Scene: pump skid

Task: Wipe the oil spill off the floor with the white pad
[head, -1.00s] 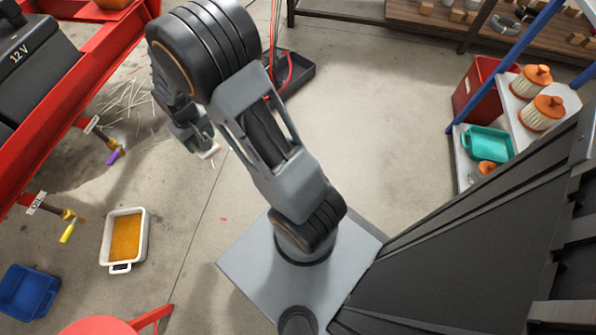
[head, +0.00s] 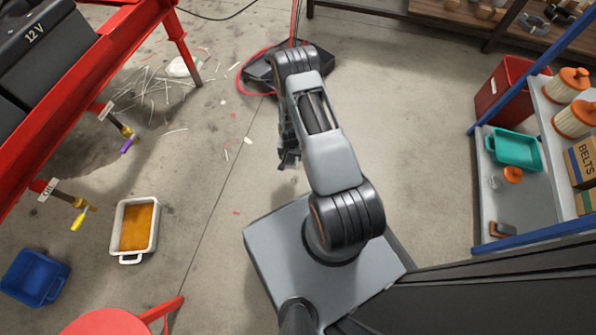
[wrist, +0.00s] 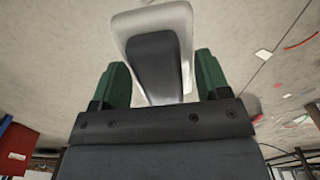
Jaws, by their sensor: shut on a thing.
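The white pad (wrist: 184,20) shows in the wrist view, with a dark handle (wrist: 156,62) on its back. My gripper (wrist: 155,80) has its two green fingers shut on that handle. In the head view my gripper (head: 288,162) hangs in front of the bare floor left of my arm, and the pad cannot be made out there. A dark stained patch (head: 88,160) lies on the floor below the red frame, by the valves; I cannot tell how much of it is oil and how much is shadow.
A white tray of amber liquid (head: 120,244), a blue bin (head: 35,278) and a red stool (head: 105,325) stand at left. White strips (head: 150,88) litter the floor by the red frame (head: 85,85). A shelf (head: 508,205) stands right.

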